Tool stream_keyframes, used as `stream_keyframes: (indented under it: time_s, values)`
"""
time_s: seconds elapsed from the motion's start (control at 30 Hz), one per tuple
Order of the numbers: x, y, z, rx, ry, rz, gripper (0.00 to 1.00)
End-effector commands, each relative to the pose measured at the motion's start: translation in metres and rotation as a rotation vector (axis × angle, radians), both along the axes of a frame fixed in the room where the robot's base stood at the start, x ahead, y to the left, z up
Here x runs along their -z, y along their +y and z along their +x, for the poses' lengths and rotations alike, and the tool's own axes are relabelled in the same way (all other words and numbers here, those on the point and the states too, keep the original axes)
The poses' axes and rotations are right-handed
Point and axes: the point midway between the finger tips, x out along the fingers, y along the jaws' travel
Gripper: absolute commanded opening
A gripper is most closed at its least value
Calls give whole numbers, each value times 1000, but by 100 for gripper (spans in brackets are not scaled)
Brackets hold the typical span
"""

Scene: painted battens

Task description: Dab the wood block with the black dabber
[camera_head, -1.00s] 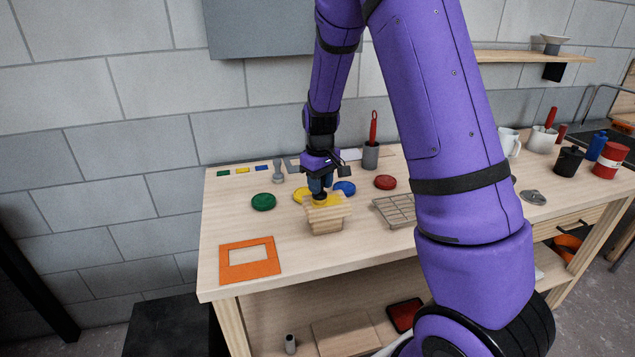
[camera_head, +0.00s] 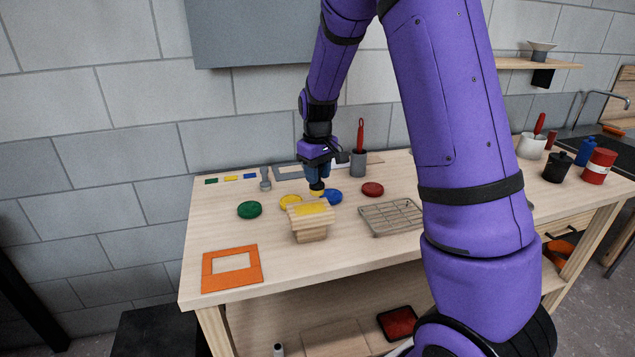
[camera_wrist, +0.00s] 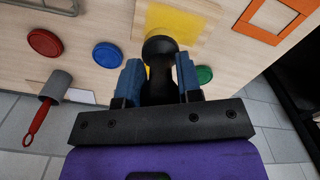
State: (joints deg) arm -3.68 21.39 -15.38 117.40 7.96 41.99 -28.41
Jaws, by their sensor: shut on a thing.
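The wood block (camera_head: 309,234) stands on the bench, with stepped layers and a yellow patch on its top. In the wrist view its yellow top (camera_wrist: 183,24) shows beyond the dabber. My gripper (camera_head: 317,178) is shut on the black dabber (camera_wrist: 160,50), which points down with a yellow-coated end (camera_head: 317,192). The dabber is raised and apart from the block's painted top, just behind it in the head view. The blue fingers stand on both sides of the dabber's handle in the wrist view. The handle is partly hidden by the fingers.
Green (camera_head: 249,210), yellow (camera_head: 290,201), blue (camera_head: 333,196) and red (camera_head: 372,189) round pads lie around the block. A grey cup (camera_head: 358,163) with a red-handled tool stands behind, a wire rack (camera_head: 391,217) right, an orange frame (camera_head: 231,268) front left.

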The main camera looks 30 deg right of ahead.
Motion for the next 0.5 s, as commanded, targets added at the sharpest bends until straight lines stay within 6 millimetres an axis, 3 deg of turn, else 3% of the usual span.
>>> stream_keyframes:
  time_s: [0.3,0.5]
  values:
    - [-28,-1,1,-1,-2,0,5]
    - [-32,-1,1,0,-1,0,5]
